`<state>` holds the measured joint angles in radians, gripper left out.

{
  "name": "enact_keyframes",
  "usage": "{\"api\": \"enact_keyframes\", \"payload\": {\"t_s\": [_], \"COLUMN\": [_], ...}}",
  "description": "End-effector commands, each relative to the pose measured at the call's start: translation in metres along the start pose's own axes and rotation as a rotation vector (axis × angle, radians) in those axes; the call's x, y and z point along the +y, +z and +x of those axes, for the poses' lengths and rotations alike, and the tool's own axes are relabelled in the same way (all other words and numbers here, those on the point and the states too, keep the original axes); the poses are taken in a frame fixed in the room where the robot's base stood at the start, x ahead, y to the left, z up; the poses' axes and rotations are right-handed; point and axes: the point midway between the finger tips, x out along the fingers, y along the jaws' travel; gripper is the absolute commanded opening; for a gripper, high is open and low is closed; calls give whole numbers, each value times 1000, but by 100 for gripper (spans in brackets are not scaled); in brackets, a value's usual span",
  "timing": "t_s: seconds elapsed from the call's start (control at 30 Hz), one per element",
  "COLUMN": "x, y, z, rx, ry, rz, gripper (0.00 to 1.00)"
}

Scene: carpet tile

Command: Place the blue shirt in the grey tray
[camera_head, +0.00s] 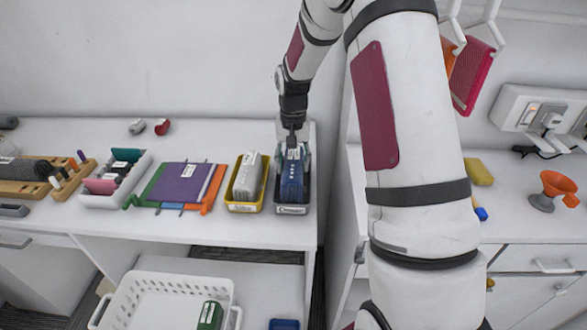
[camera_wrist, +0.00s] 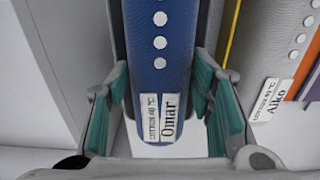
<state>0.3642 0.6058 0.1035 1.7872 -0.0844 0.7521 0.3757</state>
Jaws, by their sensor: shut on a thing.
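The blue shirt (camera_head: 291,180) is a folded bundle with white buttons and a white name label. In the wrist view the shirt (camera_wrist: 160,50) stands between my gripper's teal finger pads, its label reading "Omar".
A yellow tray (camera_head: 246,207) with a light grey shirt (camera_head: 247,178) stands close on the left. Farther left are a purple folder (camera_head: 183,183) and a white organiser (camera_head: 110,195). A white basket (camera_head: 130,290) with a green bundle (camera_head: 209,315) sits below.

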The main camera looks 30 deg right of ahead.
Motion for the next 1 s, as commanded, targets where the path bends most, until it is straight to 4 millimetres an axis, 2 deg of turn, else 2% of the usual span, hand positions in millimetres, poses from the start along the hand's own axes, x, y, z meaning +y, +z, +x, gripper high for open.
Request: {"api": "enact_keyframes", "payload": {"t_s": [0.17,0.53,0.57,0.63,1.0], "x": [0,0,0,0,0], "y": [1,0,0,0,0], "z": [22,27,27,26,23], "rx": [-2,0,0,0,0], "ry": [1,0,0,0,0], "rz": [0,0,0,0,0], "gripper": [15,15,52,68,68]}}
